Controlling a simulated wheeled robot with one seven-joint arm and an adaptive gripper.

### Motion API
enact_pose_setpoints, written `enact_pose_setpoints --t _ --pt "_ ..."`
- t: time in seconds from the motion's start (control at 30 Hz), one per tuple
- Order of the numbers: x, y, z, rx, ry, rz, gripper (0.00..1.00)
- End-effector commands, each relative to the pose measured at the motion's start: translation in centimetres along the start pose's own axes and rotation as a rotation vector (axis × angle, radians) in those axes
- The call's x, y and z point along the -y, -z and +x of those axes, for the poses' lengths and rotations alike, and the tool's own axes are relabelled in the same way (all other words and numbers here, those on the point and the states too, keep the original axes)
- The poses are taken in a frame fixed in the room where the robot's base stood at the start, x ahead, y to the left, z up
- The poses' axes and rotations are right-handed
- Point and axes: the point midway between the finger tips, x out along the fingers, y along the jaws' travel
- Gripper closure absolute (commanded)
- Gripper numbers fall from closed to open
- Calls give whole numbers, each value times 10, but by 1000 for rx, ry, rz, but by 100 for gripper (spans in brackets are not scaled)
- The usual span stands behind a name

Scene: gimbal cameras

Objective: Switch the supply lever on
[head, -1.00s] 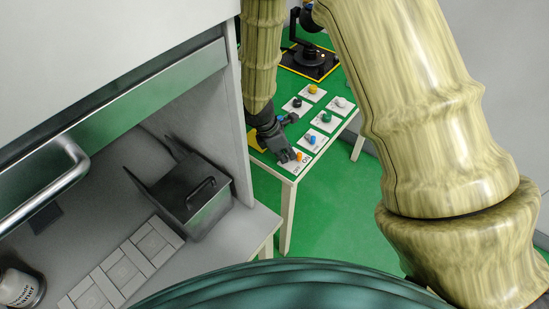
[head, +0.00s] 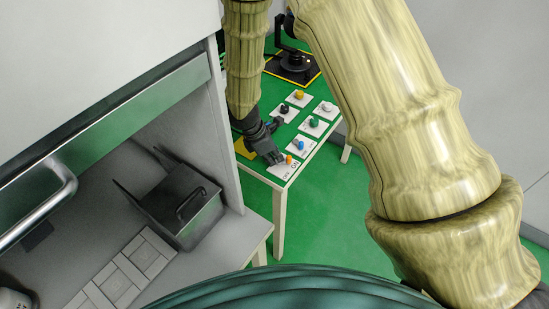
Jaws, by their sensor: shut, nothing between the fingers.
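A small orange lever (head: 289,160) stands on the nearest white plate (head: 284,171), which has OFF and ON lettering along its front edge. I cannot read which control is named supply. My dark gripper (head: 277,158) is shut and empty, pointing down at this plate from the left. Its fingertips are right beside the orange lever and cover part of the plate; whether they touch the lever is unclear. A blue lever (head: 299,145) stands on the plate just behind, with lettering too small to read.
Further plates on the green-topped table carry a green knob (head: 313,122), a yellow knob (head: 299,95), a grey knob (head: 326,106) and a black knob (head: 284,109). A black device (head: 295,60) stands behind. A grey cabinet with a dark bin (head: 180,205) fills the left.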

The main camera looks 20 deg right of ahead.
Motion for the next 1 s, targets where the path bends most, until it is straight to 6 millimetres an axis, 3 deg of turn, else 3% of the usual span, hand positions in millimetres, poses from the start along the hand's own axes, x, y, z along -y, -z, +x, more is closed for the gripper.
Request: enact_pose_setpoints --t 0.37,1.0 --pt "0 -1 -11 0 -1 3 100" --pt "0 -1 -108 -1 -1 2 100"
